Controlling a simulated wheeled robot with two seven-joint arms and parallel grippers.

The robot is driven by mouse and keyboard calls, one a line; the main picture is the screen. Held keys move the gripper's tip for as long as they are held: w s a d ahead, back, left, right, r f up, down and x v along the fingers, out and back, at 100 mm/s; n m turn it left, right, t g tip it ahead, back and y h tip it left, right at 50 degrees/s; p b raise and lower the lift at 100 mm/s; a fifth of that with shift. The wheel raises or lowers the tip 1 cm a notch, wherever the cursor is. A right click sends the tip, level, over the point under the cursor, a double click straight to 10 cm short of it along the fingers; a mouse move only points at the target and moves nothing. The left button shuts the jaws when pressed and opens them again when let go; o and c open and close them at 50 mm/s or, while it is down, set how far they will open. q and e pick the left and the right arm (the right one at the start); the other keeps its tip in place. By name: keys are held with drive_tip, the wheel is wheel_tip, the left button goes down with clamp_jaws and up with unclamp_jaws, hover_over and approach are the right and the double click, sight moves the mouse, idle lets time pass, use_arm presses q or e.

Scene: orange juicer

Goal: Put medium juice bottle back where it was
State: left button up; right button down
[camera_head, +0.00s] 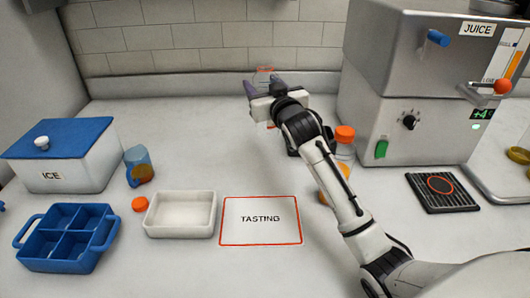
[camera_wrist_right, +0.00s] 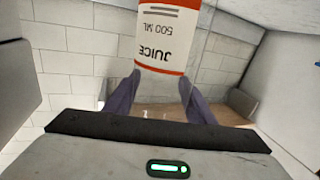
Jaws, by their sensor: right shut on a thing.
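The juice bottle (camera_wrist_right: 165,35) shows in the right wrist view with a white, red-edged label reading "JUICE 500 ML", upside down in that picture. My right gripper (camera_wrist_right: 157,95) is shut on it, with a dark finger on each side of its clear part. In the head view my right gripper (camera_head: 264,84) is at the back of the counter, near the tiled wall. There only a small clear, red-edged part of the held bottle (camera_head: 265,71) shows; the gripper hides most of it. I cannot tell whether it touches the counter. My left gripper is not in view.
Another bottle (camera_head: 345,134) with an orange cap stands partly behind my right arm, beside the juice machine (camera_head: 425,80). The tasting mat (camera_head: 260,235) is bare.

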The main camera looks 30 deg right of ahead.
sight(270, 127)
wheel_tip(270, 127, down, 9)
drive_tip(key=shift+f+b, duration=0.15)
drive_tip(key=shift+b, duration=0.3)
drive_tip(key=c, duration=0.8)
unclamp_jaws()
drive_tip(key=shift+s, duration=0.1)
drive_tip(key=v, duration=1.2)
